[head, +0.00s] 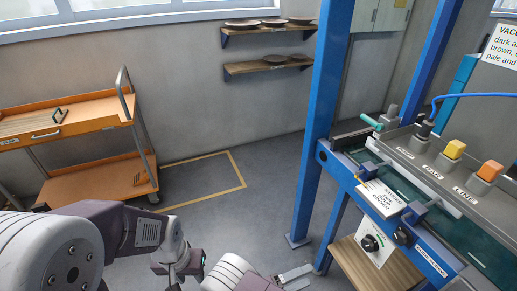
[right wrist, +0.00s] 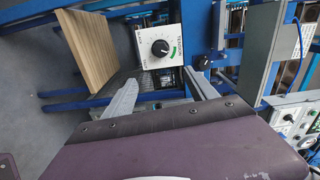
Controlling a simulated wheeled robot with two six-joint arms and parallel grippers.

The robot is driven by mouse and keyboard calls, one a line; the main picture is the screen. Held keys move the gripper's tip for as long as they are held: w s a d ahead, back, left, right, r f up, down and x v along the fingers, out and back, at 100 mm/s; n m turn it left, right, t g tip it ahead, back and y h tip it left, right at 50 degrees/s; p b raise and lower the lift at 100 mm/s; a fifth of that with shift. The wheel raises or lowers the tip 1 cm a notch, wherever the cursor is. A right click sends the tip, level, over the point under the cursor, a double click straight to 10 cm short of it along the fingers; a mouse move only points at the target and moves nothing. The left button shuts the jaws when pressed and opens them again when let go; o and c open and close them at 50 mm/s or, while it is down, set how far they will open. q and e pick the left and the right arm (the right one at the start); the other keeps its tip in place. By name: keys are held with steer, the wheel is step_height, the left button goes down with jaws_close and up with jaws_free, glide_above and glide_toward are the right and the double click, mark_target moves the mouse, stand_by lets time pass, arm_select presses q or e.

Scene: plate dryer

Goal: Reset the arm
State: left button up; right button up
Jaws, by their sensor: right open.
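My left arm comes in from the left in the head view and folds down at its wrist. My left gripper (head: 176,283) is at the bottom edge, mostly cut off, so its jaws cannot be made out. My right gripper (head: 294,274) is low in the head view, left of the blue machine frame. In the right wrist view its two fingers (right wrist: 162,82) are spread apart with nothing between them. Beyond the fingers is a white panel with a black knob (right wrist: 160,47), which also shows in the head view (head: 370,243).
A blue-framed machine (head: 428,262) with yellow (head: 454,149) and orange (head: 489,171) buttons stands at right. A wooden board (right wrist: 85,48) is near my right gripper. An orange cart (head: 100,178) stands at left. The middle floor is clear.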

steer(key=w+d+r+m+g+p, duration=0.2)
steer(key=r+m+g+p, duration=0.15)
steer(key=r, duration=0.45)
steer(key=w+d+r+m+g+p, duration=0.2)
steer(key=d+r+m+g+p, duration=0.15)
steer(key=r, duration=0.45)
steer(key=s+d+r+m+g+y+p, duration=0.2)
steer(key=s+d+r+m+y+p, duration=0.15)
steer(key=r+m, duration=0.3)
steer(key=s+d+r+m+g+y+p, duration=0.25)
steer(key=s+r+m+y+p, duration=0.2)
steer(key=r, duration=0.25)
steer(key=s+a+r+m+t+y+p, duration=0.35)
steer(key=m+y, duration=0.25)
steer(key=m, duration=0.6)
arm_select(q)
step_height(320, 180, up, 19)
steer(key=shift+a, duration=0.3)
arm_select(e)
steer(key=w+a+f+m+y, duration=0.1)
steer(key=m, duration=0.3)
steer(key=w+a+f+m+t+y, duration=0.1)
steer(key=m, duration=0.3)
steer(key=w+a+f+m+t, duration=0.1)
steer(key=a+m, duration=0.1)
steer(key=m, duration=0.1)
steer(key=shift+m+y, duration=0.4)
